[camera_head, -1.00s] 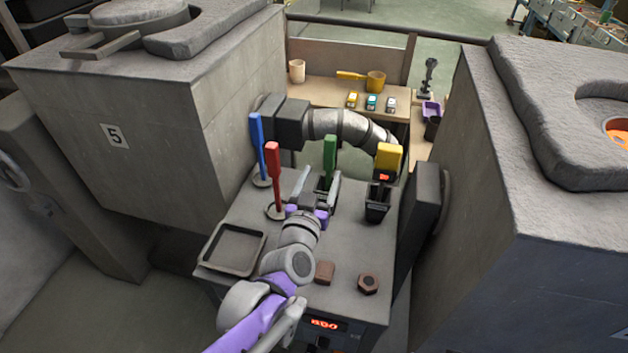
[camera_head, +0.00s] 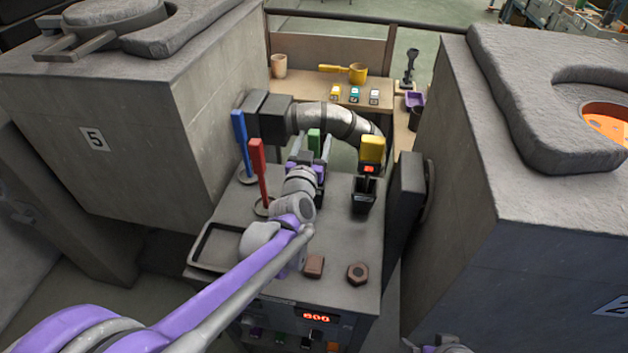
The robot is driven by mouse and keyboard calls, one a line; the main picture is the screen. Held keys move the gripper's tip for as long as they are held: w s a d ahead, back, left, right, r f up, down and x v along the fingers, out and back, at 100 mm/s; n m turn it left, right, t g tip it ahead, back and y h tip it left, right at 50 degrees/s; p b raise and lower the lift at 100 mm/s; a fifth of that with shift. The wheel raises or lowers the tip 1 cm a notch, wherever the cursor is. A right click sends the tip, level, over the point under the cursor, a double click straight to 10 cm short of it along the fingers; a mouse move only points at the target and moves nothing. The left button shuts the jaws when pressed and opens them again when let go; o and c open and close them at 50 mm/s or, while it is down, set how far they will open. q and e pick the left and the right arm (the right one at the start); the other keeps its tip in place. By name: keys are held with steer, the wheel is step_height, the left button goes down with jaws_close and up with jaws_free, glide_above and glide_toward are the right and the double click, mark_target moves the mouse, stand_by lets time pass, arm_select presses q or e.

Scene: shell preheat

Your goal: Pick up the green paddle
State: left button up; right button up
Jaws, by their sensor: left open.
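The green paddle (camera_head: 314,139) stands upright in a dark holder at the back of the grey bench. Its lower part is hidden behind my left gripper. My left gripper (camera_head: 311,149) is open, reaching in from the front, with one finger on each side of the green paddle in the picture. I cannot tell whether either finger touches it.
The blue paddle (camera_head: 240,137) and the red paddle (camera_head: 258,165) stand close on the left. A yellow-topped tool (camera_head: 372,149) is in a black holder on the right. A thick grey pipe (camera_head: 334,121) passes behind. A tray (camera_head: 213,258), brown block (camera_head: 314,266) and hex nut (camera_head: 357,273) lie nearer.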

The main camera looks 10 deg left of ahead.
arm_select(q)
jaws_close()
stand_by(0.3)
steer(key=shift+r, duration=0.1)
